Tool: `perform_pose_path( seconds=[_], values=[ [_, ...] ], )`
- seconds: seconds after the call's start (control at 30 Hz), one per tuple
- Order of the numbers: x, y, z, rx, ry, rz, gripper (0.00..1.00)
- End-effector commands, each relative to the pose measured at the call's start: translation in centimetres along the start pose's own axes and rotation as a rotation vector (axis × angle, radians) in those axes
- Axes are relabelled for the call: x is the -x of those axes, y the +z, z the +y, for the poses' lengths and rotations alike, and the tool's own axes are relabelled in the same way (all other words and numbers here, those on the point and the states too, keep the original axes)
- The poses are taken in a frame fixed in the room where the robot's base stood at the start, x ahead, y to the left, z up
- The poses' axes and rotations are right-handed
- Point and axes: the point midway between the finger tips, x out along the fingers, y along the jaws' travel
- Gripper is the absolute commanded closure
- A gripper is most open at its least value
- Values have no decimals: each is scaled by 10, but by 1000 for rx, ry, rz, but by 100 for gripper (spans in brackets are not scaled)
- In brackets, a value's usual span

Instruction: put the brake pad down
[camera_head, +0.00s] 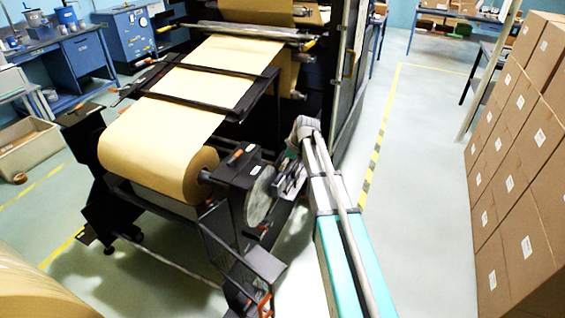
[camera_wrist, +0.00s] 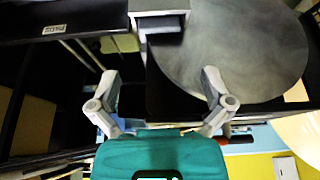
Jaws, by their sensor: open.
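The grey brake disc (camera_head: 261,196) stands at the near end of the kraft roll's shaft, and it fills the upper right of the wrist view (camera_wrist: 235,45). A pale block with a dark underside (camera_wrist: 160,18) sits at the disc's left edge; I cannot tell whether a brake pad is in it. My gripper (camera_wrist: 160,88) is open, its two fingers spread below that block with nothing seen between them. In the head view my gripper (camera_head: 289,180) is beside the disc, small and partly hidden by my arm. I cannot make out a separate brake pad in either view.
The kraft roll (camera_head: 160,150) is mounted on the black machine frame. A small dark shelf (camera_head: 262,264) juts out low near the disc. Stacked cartons (camera_head: 515,165) line the right side. The floor (camera_head: 420,150) between cartons and machine is clear.

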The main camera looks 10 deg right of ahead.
Motion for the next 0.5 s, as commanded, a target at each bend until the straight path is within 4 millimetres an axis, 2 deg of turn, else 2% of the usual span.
perform_pose_path(
  seconds=[0.03,0.2,0.5],
  values=[
    [9,-1,0,-1,0,0,0],
    [25,-1,0,-1,0,0,0],
    [42,0,0,0,0,0,0]
  ],
)
